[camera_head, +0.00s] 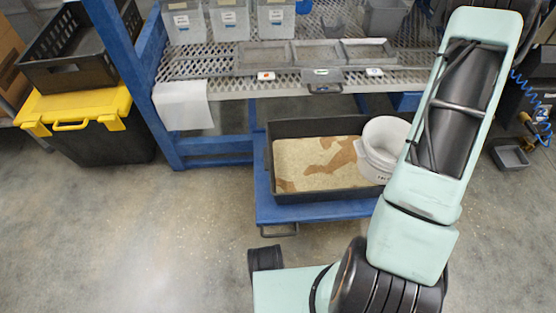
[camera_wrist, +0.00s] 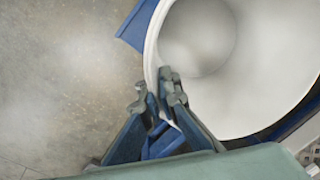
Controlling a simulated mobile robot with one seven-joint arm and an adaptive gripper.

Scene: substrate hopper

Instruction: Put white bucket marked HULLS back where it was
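The white bucket (camera_head: 376,160) is at the right end of a black tray on a blue cart, partly hidden by my arm. Small dark lettering shows low on its side, too small to read. I cannot tell whether it rests there or hangs above. In the wrist view the bucket (camera_wrist: 245,65) fills the upper right, and its inside looks white and empty. My gripper (camera_wrist: 160,92) has a finger on each side of the bucket's rim and looks shut on it. In the head view the gripper is hidden behind my arm.
The black tray (camera_head: 268,165) holds pale substrate with brown patches. The blue cart (camera_head: 300,211) stands before a mesh bench (camera_head: 225,82) with grey bins and shallow trays. A yellow-lidded black tote (camera_head: 90,140) is at left. A small grey tray (camera_head: 510,153) lies at right. The front-left floor is clear.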

